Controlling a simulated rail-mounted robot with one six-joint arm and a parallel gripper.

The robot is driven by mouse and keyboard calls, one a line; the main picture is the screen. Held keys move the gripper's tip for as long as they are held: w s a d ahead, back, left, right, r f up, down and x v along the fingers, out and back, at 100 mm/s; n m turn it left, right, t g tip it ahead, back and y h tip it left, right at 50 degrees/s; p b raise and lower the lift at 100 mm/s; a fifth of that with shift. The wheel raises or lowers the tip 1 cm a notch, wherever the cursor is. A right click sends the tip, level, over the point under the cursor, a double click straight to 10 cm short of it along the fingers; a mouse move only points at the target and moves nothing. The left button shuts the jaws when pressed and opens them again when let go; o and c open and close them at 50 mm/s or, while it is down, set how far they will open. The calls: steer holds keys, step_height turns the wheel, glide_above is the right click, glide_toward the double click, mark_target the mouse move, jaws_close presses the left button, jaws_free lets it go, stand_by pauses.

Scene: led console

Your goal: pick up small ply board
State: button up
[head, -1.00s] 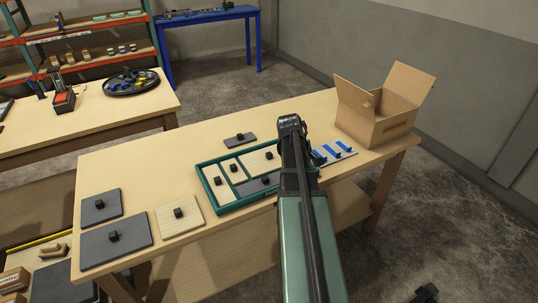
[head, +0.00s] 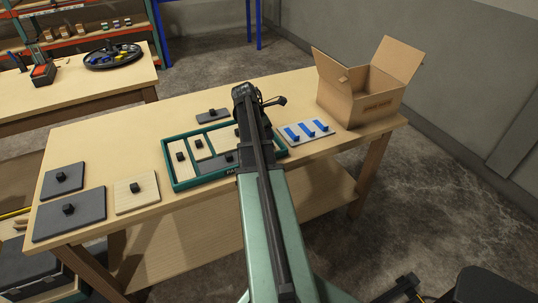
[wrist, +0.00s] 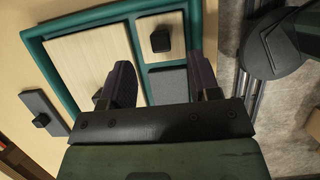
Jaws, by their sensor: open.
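A small ply board (wrist: 165,22) with a black knob (wrist: 160,40) lies in a compartment of the green tray (wrist: 196,25), at the top of the wrist view. In the head view my arm appears to hide it. My gripper (wrist: 163,78) is open and empty. Its two fingers are apart below the knob in the wrist picture, and the knob lies between their lines. A grey board (wrist: 168,86) shows between the fingers. A larger ply board (wrist: 95,58) is to the left, its knob partly behind the left finger. The height of my fingers above the boards is unclear.
Grey boards (head: 62,181) (head: 70,222) and a ply board (head: 137,187) lie farther left. A small grey board (head: 208,120) is behind the tray.

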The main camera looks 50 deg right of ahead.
steer(key=shift+s+d+f, duration=0.1)
steer(key=shift+d+f, duration=0.1)
steer(key=shift+f, duration=0.35)
steer(key=b+x, duration=0.4)
steer(key=shift+f, duration=0.35)
steer(key=shift+d+f+b, duration=0.2)
steer(key=shift+f+b, duration=0.1)
steer(key=shift+b, duration=0.15)
steer(key=shift+s+r, duration=0.1)
steer(key=shift+r, duration=0.15)
steer(key=c, duration=1)
steer(key=shift+r+p, duration=0.1)
steer(key=shift+p, duration=0.25)
